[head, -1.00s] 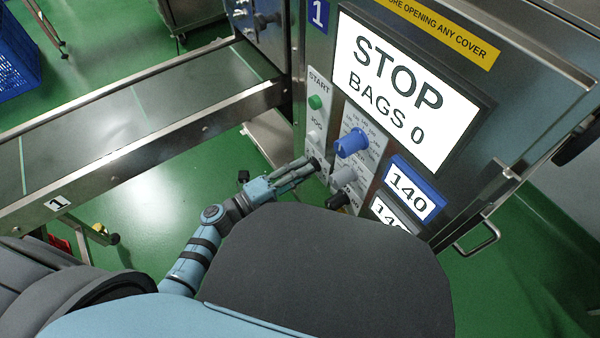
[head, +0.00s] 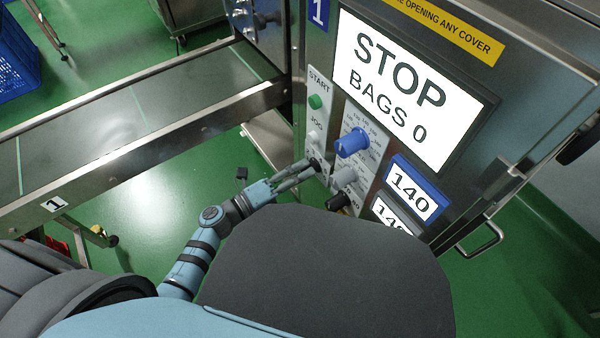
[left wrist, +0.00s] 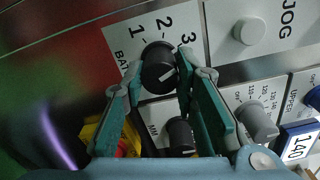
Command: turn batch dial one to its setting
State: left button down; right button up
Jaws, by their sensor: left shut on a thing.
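Batch dial one (left wrist: 158,68) is a black knob on a white plate marked 1, 2 and 3, with a white line on its face. In the left wrist view the line slants up to the right, roughly toward the 3 side. My left gripper (left wrist: 156,80) has a finger on each side of the knob and is shut on it. In the head view the left gripper (head: 308,168) reaches the lower left of the panel, and its fingers partly hide the dial (head: 319,165). My right gripper is out of view.
Close by are a second black knob (left wrist: 180,134), a grey knob (left wrist: 257,122), a white JOG button (left wrist: 250,31) and a blue knob (head: 352,142). The screen (head: 402,78) reads STOP, BAGS 0. A conveyor (head: 130,112) runs at the left.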

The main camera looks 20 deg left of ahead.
pick_arm(q)
jog(key=c, duration=1.3)
grip_release()
jog(key=shift+s+a, duration=0.1)
jog(key=v, duration=1.1)
jog(key=shift+s+a, duration=0.2)
jog(key=shift+s, duration=0.15)
